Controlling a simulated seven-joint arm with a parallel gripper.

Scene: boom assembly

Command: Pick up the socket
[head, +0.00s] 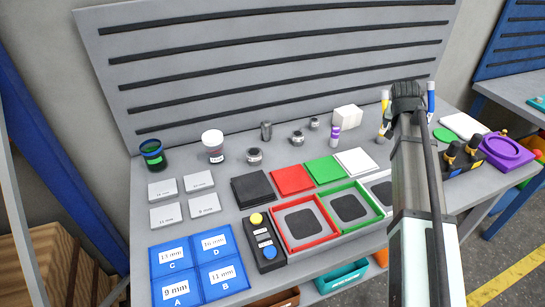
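Several small grey metal pieces that look like sockets stand on the grey workbench. One is a short, wide piece (254,155), one a taller cylinder (266,131), and others are a low piece (298,138) and a smaller one (314,124). I cannot tell which is the task's socket. My arm rises from the bottom right, and its black end with my gripper (407,92) is at the right rear of the bench, well to the right of these pieces. My fingertips are hidden, so their opening does not show.
Blue labelled bins (191,270), grey size plates (167,215), and red (307,224) and green-rimmed trays (351,207) fill the front. A dark green cup (152,155), white-lidded jar (213,145) and white block (347,118) stand behind. A slotted panel (270,60) backs the bench.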

